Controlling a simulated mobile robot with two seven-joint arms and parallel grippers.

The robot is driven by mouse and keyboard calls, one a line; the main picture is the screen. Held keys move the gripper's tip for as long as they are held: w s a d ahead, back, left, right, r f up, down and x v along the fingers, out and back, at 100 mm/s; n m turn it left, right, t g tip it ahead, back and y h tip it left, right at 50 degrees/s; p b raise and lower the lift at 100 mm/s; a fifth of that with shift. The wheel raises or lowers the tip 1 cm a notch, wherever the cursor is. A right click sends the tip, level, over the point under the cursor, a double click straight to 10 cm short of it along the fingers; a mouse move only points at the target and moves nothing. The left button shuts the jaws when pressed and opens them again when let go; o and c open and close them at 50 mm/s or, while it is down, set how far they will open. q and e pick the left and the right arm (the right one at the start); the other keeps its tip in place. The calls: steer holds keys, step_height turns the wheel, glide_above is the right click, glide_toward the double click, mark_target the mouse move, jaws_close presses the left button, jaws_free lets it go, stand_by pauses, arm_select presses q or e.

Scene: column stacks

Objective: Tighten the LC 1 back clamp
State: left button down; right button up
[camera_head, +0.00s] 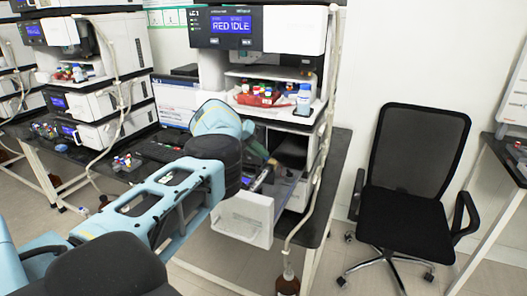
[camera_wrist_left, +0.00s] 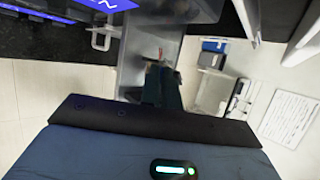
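The LC 1 unit (camera_head: 295,30) stands at the middle of the bench, its screen reading "RED IDLE". Below it an open drawer with a white front (camera_head: 240,218) sticks out; its metal inside shows in the wrist view (camera_wrist_left: 135,65). My left arm reaches across to this drawer. My left gripper (camera_head: 262,172) is at the drawer's inner side, partly hidden behind my own wrist; in the wrist view its dark fingers (camera_wrist_left: 162,82) point into the drawer area. Whether they hold anything is unclear. I cannot make out the back clamp. My right gripper is not in view.
A tray with red-capped vials and bottles (camera_head: 268,95) sits above the drawer. A thin tube hangs at the unit's right edge down to a brown bottle (camera_head: 287,280). A black office chair (camera_head: 413,175) stands right. More stacks (camera_head: 85,45) fill the left.

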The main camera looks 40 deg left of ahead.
arm_select(q)
steer(key=shift+a+f+h, duration=0.1)
steer(key=shift+f+h, duration=0.15)
steer(key=shift+h, duration=0.25)
steer(key=c, duration=1.6)
jaws_free()
steer(key=v, duration=0.8)
steer(key=shift+s+f, duration=0.1)
